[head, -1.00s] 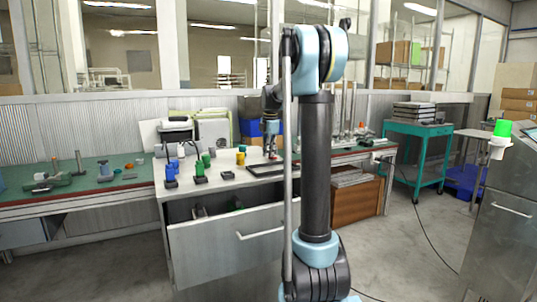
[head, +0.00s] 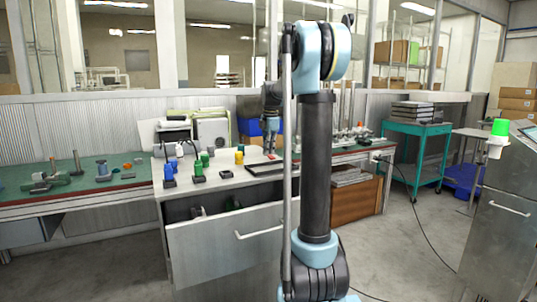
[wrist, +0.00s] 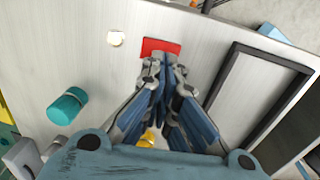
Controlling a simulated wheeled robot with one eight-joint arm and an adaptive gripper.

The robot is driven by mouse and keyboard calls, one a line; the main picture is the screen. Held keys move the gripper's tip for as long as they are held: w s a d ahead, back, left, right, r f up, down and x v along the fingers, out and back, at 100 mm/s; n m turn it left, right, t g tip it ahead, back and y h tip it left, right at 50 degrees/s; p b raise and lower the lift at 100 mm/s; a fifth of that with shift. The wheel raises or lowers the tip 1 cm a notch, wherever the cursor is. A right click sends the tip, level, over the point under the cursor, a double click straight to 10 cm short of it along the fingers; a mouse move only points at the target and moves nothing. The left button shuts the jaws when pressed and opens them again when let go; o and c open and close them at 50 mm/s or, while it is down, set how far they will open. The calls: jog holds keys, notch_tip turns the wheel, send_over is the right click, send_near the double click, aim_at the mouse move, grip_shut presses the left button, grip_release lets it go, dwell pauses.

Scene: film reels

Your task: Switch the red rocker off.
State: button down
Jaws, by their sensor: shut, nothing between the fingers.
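The red rocker (wrist: 160,46) lies on the pale worktop, just beyond my fingertips in the wrist view. It is a small red spot (head: 271,157) in the head view. Its near edge is partly hidden by the fingertips, so its tilt cannot be told. My gripper (wrist: 158,62) is shut and empty, pointing down at the rocker's near edge. Whether it touches cannot be told. In the head view my gripper (head: 268,150) hangs just above the worktop beside the rocker.
A dark-framed tray (wrist: 228,72) lies right of the gripper. A teal cylinder (wrist: 68,105) stands to its left, and a round pale spot (wrist: 116,38) lies near the rocker. An open drawer (head: 225,243) juts from the bench front. Several coloured pieces stand on the worktop's left.

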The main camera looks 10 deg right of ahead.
notch_tip(320, 180, up, 13)
jog(key=s, duration=0.2)
jog(key=shift+d+f, duration=0.15)
jog(key=shift+d, duration=0.25)
